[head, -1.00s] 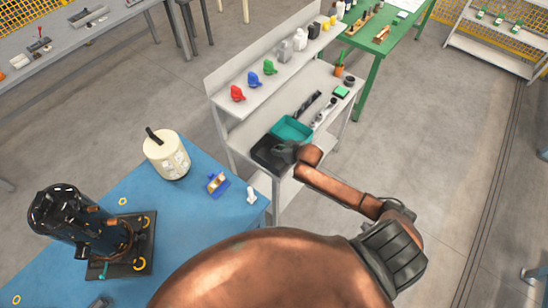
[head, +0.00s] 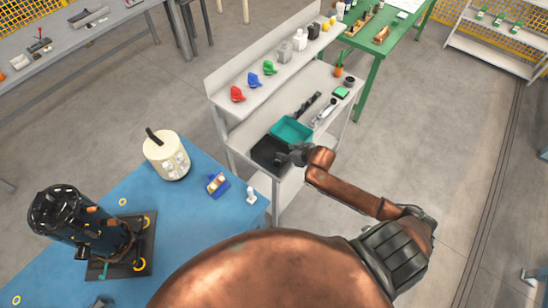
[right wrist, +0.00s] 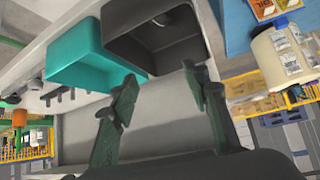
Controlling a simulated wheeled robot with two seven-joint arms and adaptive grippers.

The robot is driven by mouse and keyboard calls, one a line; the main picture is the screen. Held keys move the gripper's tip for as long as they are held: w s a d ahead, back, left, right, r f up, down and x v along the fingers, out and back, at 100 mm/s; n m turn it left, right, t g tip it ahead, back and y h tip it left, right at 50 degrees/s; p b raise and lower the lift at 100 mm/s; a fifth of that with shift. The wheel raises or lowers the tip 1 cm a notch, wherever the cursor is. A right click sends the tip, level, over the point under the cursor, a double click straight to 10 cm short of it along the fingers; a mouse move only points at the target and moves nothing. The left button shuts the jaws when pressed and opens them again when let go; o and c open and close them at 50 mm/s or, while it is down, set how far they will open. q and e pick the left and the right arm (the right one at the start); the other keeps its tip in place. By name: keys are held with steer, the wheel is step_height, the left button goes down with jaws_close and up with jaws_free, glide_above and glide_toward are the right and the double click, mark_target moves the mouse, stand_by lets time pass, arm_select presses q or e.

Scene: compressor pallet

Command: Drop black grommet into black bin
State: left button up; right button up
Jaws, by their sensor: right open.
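The black bin (head: 266,152) sits on the lower shelf of the grey bench, beside the teal bin. My right gripper (head: 292,155) is at its right rim, fingers apart. In the right wrist view the open fingers (right wrist: 160,90) hold nothing between them, and the black bin (right wrist: 125,28) lies just beyond them. A small, partly ring-shaped thing (right wrist: 162,19) shows on the bin's floor; it may be the black grommet, but it is too dark and small to be sure. No grommet shows elsewhere. My left gripper cannot be made out.
The teal bin (head: 291,130) adjoins the black bin. Red, green and blue parts stand on the upper shelf (head: 225,105). The blue table (head: 190,208) at left carries a black compressor (head: 72,215) and a cream canister (head: 166,156). Open floor lies to the right.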

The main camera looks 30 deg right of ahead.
steer(key=v, duration=0.4)
steer(key=shift+s+r, duration=0.25)
steer(key=shift+r, duration=0.05)
